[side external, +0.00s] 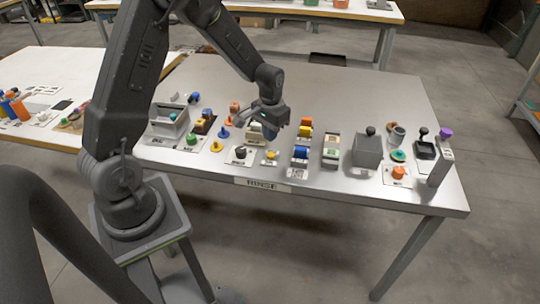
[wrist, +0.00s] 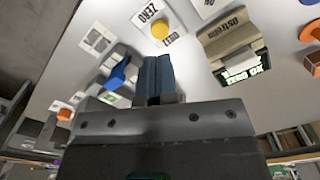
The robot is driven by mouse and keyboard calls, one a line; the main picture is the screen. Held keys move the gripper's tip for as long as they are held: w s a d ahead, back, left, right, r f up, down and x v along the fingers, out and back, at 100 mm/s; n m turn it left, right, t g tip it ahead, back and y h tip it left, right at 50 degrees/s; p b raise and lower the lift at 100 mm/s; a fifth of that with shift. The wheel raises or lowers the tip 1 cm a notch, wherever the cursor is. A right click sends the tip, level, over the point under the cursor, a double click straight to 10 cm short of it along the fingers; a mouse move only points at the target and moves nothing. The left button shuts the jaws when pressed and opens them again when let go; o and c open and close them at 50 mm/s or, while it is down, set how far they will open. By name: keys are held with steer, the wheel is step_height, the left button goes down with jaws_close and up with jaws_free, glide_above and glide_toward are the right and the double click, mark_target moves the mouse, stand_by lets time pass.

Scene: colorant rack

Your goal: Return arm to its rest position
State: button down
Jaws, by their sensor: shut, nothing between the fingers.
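My gripper (side external: 269,132) is above the left-middle part of the metal table (side external: 345,88), pointing down among the devices. It is shut with nothing held. In the wrist view its two blue-grey fingers (wrist: 154,62) are side by side and touching. A round yellow button (wrist: 160,29) on a white ZERO-labelled plate lies just beyond the fingertips in that view. In the side view the yellow button (side external: 271,155) is below and close to my gripper.
A grey box with a black knob (side external: 367,149) is farther right. A grey bin (side external: 169,122) and small coloured knobs are to the left. The table's back right is clear.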

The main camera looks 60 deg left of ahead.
steer(key=s+d+r+t, duration=0.15)
steer(key=d+r, duration=0.25)
steer(key=r, duration=0.5)
steer(key=s+d+r+m+t, duration=0.1)
steer(key=s+d+r, duration=0.3)
steer(key=s, duration=0.5)
steer(key=s+d+r+m+t, duration=0.2)
steer(key=s+d+r, duration=0.3)
steer(key=s+r, duration=0.3)
steer(key=shift+s+d+r+t, duration=0.2)
steer(key=shift+s+r+t, duration=0.2)
steer(key=shift+r+t, duration=0.15)
